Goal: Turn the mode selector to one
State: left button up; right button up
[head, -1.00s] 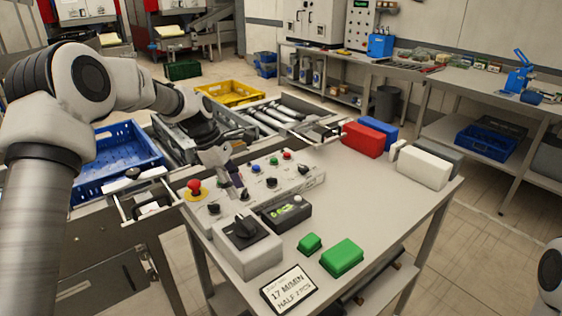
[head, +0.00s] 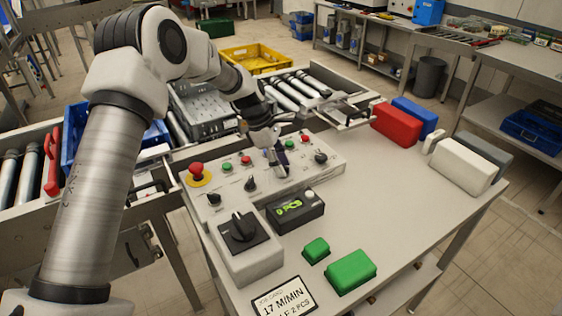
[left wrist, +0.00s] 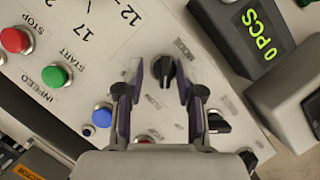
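A black knob (left wrist: 165,70), which I take to be the mode selector, sits on the pale control panel (head: 325,183). In the left wrist view it lies between the two fingertips of my left gripper (left wrist: 159,80), with a gap on either side. In the head view my left gripper (head: 278,162) is low over the panel's near row of knobs and hides this knob. The gripper is open and empty. My right gripper is out of view.
Other black knobs (head: 250,185) and a blue button (left wrist: 102,115) are close by. A red emergency stop (head: 196,170) is at the panel's left. A counter (head: 296,207) reading 0 PCS and a box with a large rotary switch (head: 240,228) stand in front.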

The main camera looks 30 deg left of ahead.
pick_arm(q)
jog(key=shift+s+r, duration=0.25)
jog(key=shift+s, duration=0.1)
jog(key=shift+s+r, duration=0.1)
jog(key=c, duration=0.5)
grip_shut()
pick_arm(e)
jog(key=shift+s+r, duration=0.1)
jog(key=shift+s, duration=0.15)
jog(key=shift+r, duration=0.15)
